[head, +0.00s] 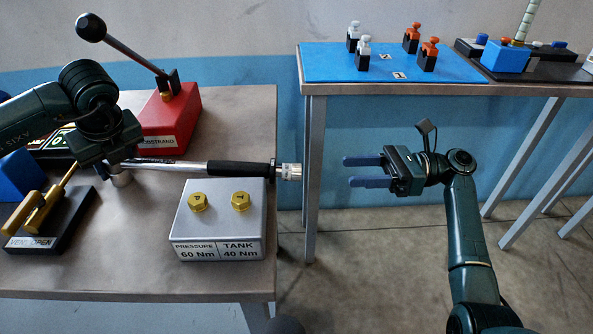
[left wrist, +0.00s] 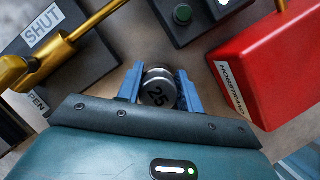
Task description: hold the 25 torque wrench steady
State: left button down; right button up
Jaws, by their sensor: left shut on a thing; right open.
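The torque wrench (head: 238,168) has a silver shaft, a black grip and a silver end cap. It lies across the picture behind the grey block, and its grip end reaches past the table's right edge in the head view. Its round silver head, marked 25 (left wrist: 158,92), sits between the blue fingers of my left gripper (left wrist: 157,82). My left gripper (head: 117,160) is shut on that head end; in the head view its fingers are mostly hidden. My right gripper (head: 350,171) is open and empty, in the air right of the table.
The grey block (head: 218,224) carries two brass fittings and reads PRESSURE 60 Nm, TANK 40 Nm. A red box (head: 172,122) with a black-knobbed lever stands behind. A yellow-handled valve (head: 40,212) is at left. A bench with a blue mat (head: 330,66) stands back right.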

aim_at(300, 173)
jog(key=a, duration=1.1)
jog(key=shift+a, duration=0.3)
jog(key=shift+c, duration=0.3)
jog(key=c, duration=0.9)
